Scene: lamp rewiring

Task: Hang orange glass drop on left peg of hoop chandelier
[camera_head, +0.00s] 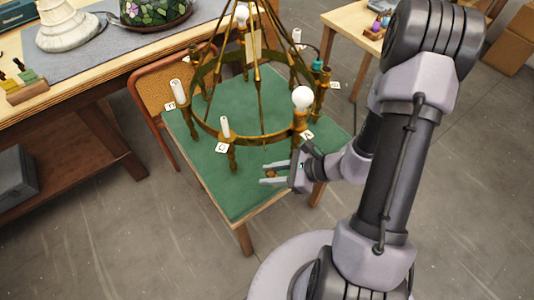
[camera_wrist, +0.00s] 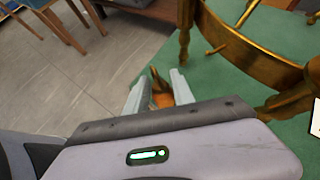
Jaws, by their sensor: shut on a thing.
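The hoop chandelier (camera_head: 201,120) is a brass ring on brass legs, with rods rising from it, standing on a green-topped table. Its brass ring also fills the upper right of the wrist view (camera_wrist: 240,40). My gripper (camera_head: 268,175) is low at the hoop's front right, just outside the ring. It is shut on the orange glass drop (camera_wrist: 162,99), which shows between the fingers in the wrist view. In the head view only a small orange-brown bit (camera_head: 270,174) shows there. I cannot make out the left peg for certain.
White candle sleeves (camera_head: 179,92), a white bulb (camera_head: 302,98) and small lettered tags (camera_head: 221,148) sit around the hoop. A chair (camera_head: 165,90) stands behind the green table (camera_head: 240,195). A workbench (camera_head: 90,70) is at left. Bare green surface lies in front of the hoop.

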